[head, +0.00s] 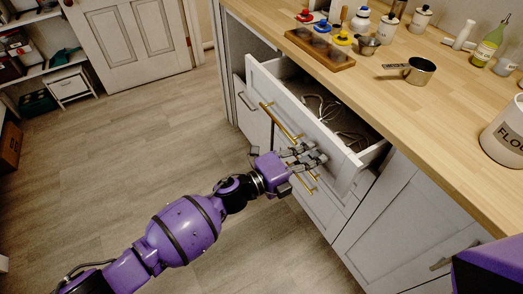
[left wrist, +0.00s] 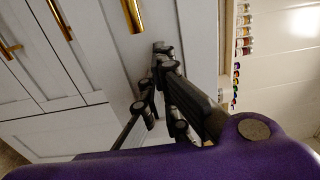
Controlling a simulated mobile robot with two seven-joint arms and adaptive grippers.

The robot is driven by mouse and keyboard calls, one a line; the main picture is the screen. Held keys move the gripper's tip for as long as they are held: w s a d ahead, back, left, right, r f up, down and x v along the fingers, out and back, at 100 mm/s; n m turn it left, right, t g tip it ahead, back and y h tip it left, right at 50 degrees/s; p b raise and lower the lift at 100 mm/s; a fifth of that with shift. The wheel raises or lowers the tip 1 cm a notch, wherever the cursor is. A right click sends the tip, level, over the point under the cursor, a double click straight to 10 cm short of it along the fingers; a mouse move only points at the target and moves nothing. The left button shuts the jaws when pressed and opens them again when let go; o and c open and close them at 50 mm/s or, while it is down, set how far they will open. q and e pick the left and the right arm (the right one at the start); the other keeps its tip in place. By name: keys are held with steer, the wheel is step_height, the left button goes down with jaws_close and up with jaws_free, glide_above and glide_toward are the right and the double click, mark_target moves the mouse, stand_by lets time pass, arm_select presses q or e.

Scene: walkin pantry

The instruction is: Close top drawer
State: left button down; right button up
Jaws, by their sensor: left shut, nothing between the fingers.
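The top drawer (head: 302,120) is white with a long brass handle (head: 280,122) and stands pulled out from under the wooden counter. Wire whisk-like utensils (head: 340,118) lie inside it. My left gripper (head: 314,157) is shut and empty, in front of the lower right part of the drawer front. In the left wrist view its dark fingers (left wrist: 162,62) point at a white front panel (left wrist: 108,45), close to a brass handle (left wrist: 132,14). I cannot tell whether the fingertips touch the panel. My right gripper is out of view.
The counter (head: 440,120) holds a metal measuring cup (head: 418,71), a wooden tray (head: 320,50), a flour canister (head: 508,132) and bottles. More drawers with brass handles sit below. The floor (head: 130,150) to the left is clear up to the shelves.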

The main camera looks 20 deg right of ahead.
mark_target(345, 144)
arm_select(q)
steer(key=b+x, duration=0.4)
steer(key=x, duration=0.8)
steer(key=shift+d+f, duration=0.15)
steer(key=shift+d, duration=0.15)
steer(key=shift+b+x, duration=0.35)
steer(key=shift+x, duration=0.4)
steer(key=shift+w+r, duration=0.1)
steer(key=shift+r, duration=0.1)
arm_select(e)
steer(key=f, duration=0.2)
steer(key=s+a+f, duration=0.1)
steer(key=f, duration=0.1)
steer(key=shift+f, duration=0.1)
arm_select(q)
steer(key=shift+a+r, duration=0.1)
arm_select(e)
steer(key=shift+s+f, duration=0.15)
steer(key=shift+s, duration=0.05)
